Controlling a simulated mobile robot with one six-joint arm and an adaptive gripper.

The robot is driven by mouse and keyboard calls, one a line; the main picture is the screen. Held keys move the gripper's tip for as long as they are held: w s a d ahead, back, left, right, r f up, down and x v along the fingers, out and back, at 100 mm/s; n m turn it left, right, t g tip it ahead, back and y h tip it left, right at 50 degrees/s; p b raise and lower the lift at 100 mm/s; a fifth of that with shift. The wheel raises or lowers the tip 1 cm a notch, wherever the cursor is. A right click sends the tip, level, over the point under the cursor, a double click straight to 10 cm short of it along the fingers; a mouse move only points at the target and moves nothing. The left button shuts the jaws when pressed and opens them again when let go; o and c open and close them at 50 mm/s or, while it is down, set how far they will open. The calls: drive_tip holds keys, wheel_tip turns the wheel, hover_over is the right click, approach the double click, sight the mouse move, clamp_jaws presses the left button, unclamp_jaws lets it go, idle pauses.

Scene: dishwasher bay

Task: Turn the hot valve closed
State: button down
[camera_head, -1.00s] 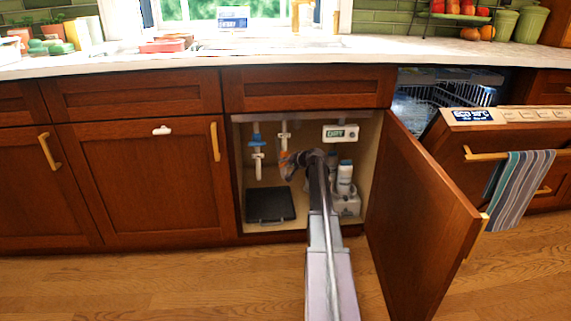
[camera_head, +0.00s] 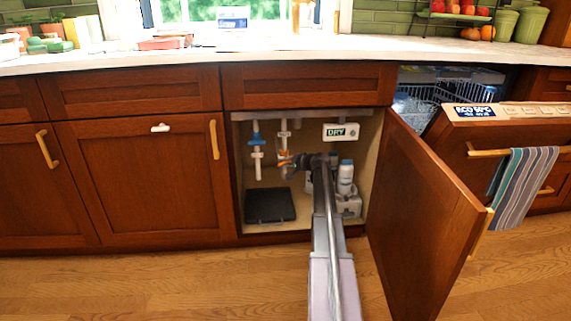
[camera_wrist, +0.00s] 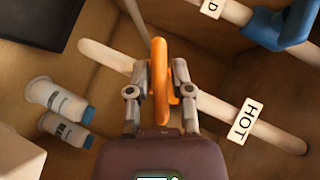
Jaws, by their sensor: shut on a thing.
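The hot valve's orange handle (camera_wrist: 160,80) stands between my fingers in the wrist view. It sits on a pale pipe beside a white HOT label (camera_wrist: 243,121) and lies at a steep angle across that pipe. My gripper (camera_wrist: 160,72) is shut on the handle, with a finger on each side. In the head view the orange valve (camera_head: 284,154) shows inside the open sink cabinet, with my gripper (camera_head: 287,163) at it, partly hidden by my arm.
A blue valve (camera_wrist: 285,28) on a parallel pipe is close by. A dark tray (camera_head: 270,206) lies on the cabinet floor; white bottles (camera_head: 345,178) stand to the right. A DRY sign box (camera_head: 341,132) hangs on the back wall. The open cabinet door (camera_head: 425,210) stands right of my arm.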

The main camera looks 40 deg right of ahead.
drive_tip(key=c, duration=0.6)
unclamp_jaws()
drive_tip(key=shift+d, duration=0.1)
drive_tip(key=shift+o, duration=0.2)
drive_tip(key=shift+r+g+p, duration=0.1)
drive_tip(key=shift+g+p, duration=0.2)
drive_tip(key=shift+p, duration=0.25)
drive_tip(key=shift+n+g+h+p, duration=0.45)
drive_tip(key=shift+n+p, duration=0.25)
drive_tip(key=shift+p, duration=0.2)
drive_tip(key=p+v, duration=0.6)
drive_tip(key=v, duration=0.7)
drive_tip(key=shift+s+r, duration=0.2)
drive_tip(key=shift+s, duration=0.1)
drive_tip(key=shift+h, duration=0.25)
